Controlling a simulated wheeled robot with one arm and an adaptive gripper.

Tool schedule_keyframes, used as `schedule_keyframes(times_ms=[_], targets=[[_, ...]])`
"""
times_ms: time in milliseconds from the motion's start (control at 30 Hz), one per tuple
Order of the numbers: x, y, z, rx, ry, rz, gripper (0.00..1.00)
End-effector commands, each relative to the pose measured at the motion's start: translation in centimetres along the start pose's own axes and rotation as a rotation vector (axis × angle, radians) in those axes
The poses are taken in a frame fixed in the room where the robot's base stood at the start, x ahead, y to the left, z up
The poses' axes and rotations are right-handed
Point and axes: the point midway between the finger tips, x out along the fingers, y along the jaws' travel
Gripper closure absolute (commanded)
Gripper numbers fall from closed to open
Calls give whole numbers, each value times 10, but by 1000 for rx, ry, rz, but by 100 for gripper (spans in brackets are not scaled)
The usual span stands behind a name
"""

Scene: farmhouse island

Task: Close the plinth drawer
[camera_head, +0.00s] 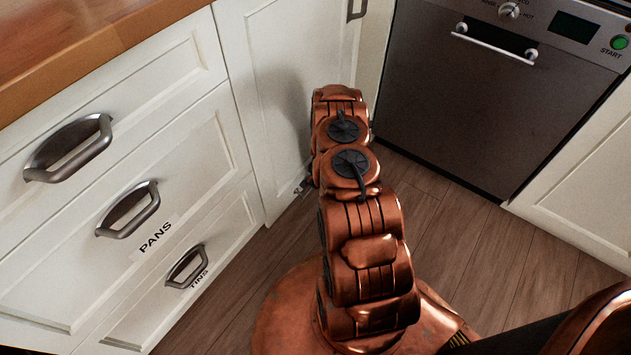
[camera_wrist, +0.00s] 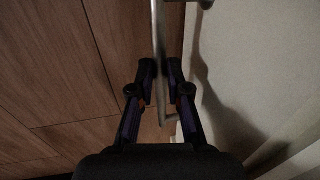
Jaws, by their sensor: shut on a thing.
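In the wrist view my gripper (camera_wrist: 160,78) is shut on a metal handle bar (camera_wrist: 159,35), one finger on each side of it. The bar's ends bend right to a pale front panel (camera_wrist: 240,70). I cannot tell from the wrist view whether this is the plinth drawer or how far it stands out. In the head view my copper arm hides the gripper and most of what it holds. A small metal piece (camera_head: 302,187) shows left of the arm, low by the white cabinet door (camera_head: 285,60). The plinth drawer is not clearly seen there.
White drawers stand at the left, with a PANS drawer (camera_head: 205,150) above a TINS drawer (camera_head: 145,315), under a wooden worktop (camera_head: 70,40). A steel dishwasher (camera_head: 465,110) stands at the back right. Wooden floor (camera_head: 510,250) is free at the right.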

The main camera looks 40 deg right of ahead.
Motion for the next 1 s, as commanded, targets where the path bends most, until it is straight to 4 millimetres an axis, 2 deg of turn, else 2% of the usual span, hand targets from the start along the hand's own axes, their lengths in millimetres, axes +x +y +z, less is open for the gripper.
schedule_keyframes(times_ms=[200,233,467,833,1000], targets=[[0,1,1,1,-4,1,100],[0,1,1,1,-4,1,83],[0,0,1,0,-4,1,59],[-2,0,1,-2,-3,1,59],[-14,-2,0,-1,-1,-1,59]])
